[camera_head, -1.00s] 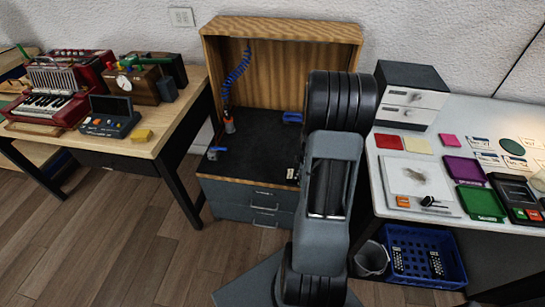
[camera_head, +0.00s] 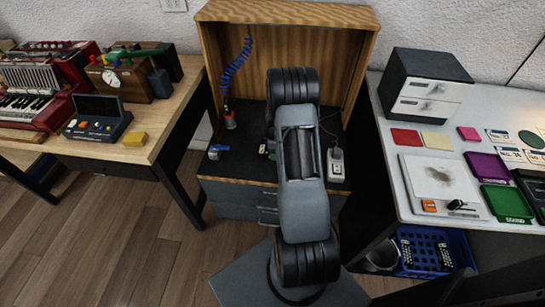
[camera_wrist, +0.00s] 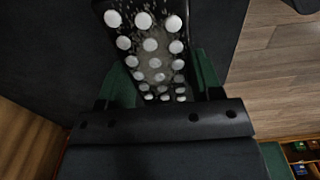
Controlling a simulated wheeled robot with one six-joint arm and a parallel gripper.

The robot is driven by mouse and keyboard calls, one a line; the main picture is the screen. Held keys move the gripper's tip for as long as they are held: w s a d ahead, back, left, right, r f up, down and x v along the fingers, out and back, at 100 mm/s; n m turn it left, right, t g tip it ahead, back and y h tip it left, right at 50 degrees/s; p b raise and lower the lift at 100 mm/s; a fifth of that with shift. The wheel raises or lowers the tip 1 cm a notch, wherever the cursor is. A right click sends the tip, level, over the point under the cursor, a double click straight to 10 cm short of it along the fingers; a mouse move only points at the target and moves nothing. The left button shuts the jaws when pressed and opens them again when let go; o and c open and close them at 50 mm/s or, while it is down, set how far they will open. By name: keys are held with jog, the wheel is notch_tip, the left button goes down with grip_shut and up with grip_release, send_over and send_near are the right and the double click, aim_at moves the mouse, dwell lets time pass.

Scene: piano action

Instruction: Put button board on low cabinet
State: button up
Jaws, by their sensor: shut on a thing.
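The button board (camera_wrist: 153,62) is a dark strip with rows of white round buttons. In the wrist view it lies between the green fingers of my gripper (camera_wrist: 158,88), which is shut on it. Behind it is a dark surface; I cannot tell whether the board touches it. The low cabinet (camera_head: 232,172) stands in the middle of the head view, with a black top, grey drawers and a tall wooden back panel. My arm reaches over its top and hides most of my gripper and the held board in that view.
On the cabinet top are a blue coiled hose (camera_head: 236,62), a small blue item (camera_head: 216,152) at the left and a white socket block (camera_head: 337,165) at the right. A wooden table (camera_head: 150,140) stands left, a white table (camera_head: 390,130) right. A blue crate (camera_head: 455,245) holds similar boards.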

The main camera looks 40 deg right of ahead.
jog(key=shift+w+f, duration=0.65)
jog(key=shift+f, duration=0.15)
jog(key=shift+w+f+b, duration=0.15)
jog(key=shift+f+b, duration=0.05)
jog(key=shift+f, duration=0.7)
jog(key=shift+w+f+b, duration=0.1)
jog(key=shift+f+b, duration=0.1)
jog(key=shift+f, duration=0.65)
jog(key=shift+f, duration=0.15)
jog(key=o, duration=1)
jog(key=shift+a, duration=0.1)
jog(key=shift+o, duration=0.2)
